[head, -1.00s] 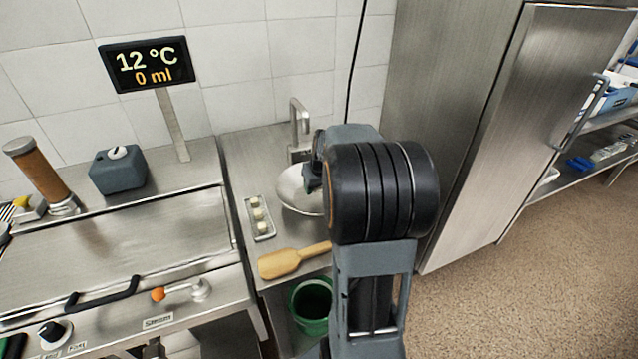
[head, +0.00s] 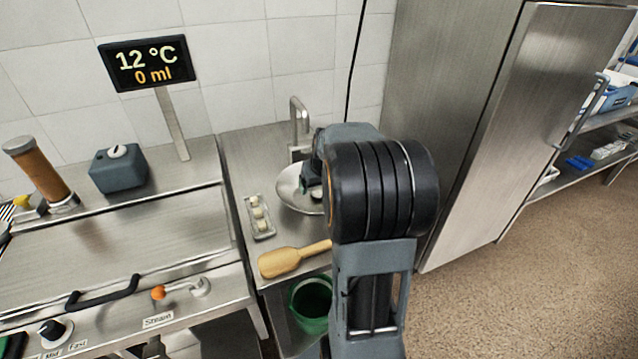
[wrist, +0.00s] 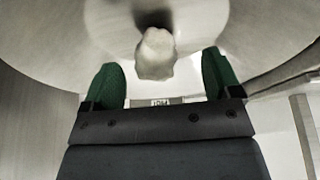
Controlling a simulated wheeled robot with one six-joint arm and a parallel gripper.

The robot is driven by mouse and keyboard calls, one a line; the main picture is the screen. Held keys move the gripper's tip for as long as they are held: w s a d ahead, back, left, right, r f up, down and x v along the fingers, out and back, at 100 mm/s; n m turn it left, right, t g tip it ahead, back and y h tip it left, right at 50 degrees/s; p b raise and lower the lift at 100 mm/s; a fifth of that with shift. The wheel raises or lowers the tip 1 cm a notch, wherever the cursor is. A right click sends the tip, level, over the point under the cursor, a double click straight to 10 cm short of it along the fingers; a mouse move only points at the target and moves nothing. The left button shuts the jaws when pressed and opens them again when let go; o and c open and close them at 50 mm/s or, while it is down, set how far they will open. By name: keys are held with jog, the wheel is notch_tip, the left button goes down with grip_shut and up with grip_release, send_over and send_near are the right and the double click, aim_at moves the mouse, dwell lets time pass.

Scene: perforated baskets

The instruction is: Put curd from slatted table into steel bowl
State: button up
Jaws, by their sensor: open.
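The steel bowl (head: 290,188) stands on the steel counter below the tap, partly hidden by my arm. My gripper (wrist: 161,70) is open, its two green fingers spread wide over the bowl. A pale lump of curd (wrist: 155,54) shows between the fingers against the bowl's inside, with clear gaps on both sides. In the head view a small pale spot, likely this curd (head: 317,193), shows in the bowl below my gripper. More pale curd lumps (head: 257,213) lie in a row on a small slatted rack (head: 264,235) left of the bowl.
A wooden paddle (head: 281,261) lies on the counter's front part. A tap (head: 299,125) rises behind the bowl. A green bucket (head: 311,302) stands below the counter. A steel vat (head: 125,235) is at left and a tall steel cabinet (head: 480,120) at right.

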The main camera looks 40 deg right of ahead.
notch_tip(320, 180, up, 7)
jog(key=p, duration=0.5)
jog(key=shift+r, duration=0.1)
jog(key=shift+m+g+y, duration=0.4)
jog(key=shift+m+g, duration=0.2)
jog(key=shift+g, duration=0.3)
jog(key=s+a, duration=0.2)
jog(key=s+a+f, duration=0.1)
jog(key=s+a, duration=0.1)
jog(key=s+a+f, duration=0.1)
jog(key=s+a, duration=0.1)
jog(key=shift+a, duration=0.3)
jog(key=s+a+r+n+p, duration=0.1)
jog(key=s+a, duration=0.3)
jog(key=a, duration=0.4)
jog(key=s+a+r+n+t, duration=0.1)
jog(key=s+a+r+n, duration=0.2)
jog(key=s+a, duration=0.2)
jog(key=a, duration=0.2)
jog(key=shift+s+a+r+p, duration=0.3)
jog(key=shift+a+p, duration=0.1)
